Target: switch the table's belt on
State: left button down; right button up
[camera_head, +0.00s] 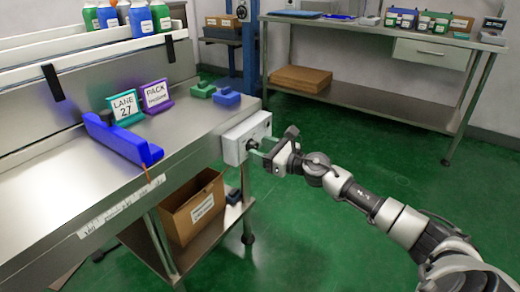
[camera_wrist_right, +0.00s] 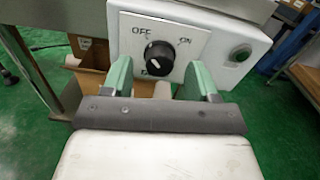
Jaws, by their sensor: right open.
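A white control box (camera_head: 246,138) is fixed to the near right end of the steel table (camera_head: 195,128). In the right wrist view its plate carries a black rotary knob (camera_wrist_right: 158,56) with "OFF" at its upper left and "ON" at its upper right. Another label below the knob is partly hidden. I cannot tell surely where the knob points. My right gripper (camera_head: 262,152) is open in front of the box. Its green fingers (camera_wrist_right: 162,76) stand on either side of the knob, apart from each other; contact is not clear. My left gripper is not in view.
A green lamp or button (camera_wrist_right: 240,53) sits right of the knob plate. A blue guide (camera_head: 120,140), signs (camera_head: 125,107) and small blocks (camera_head: 227,97) stand on the table. A cardboard box (camera_head: 192,207) is on the shelf below. Green floor is clear to the right.

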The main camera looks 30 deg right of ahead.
jog(key=shift+w+a, duration=0.15)
jog(key=shift+w, duration=0.2)
jog(key=c, duration=0.9)
jog(key=shift+c, duration=0.2)
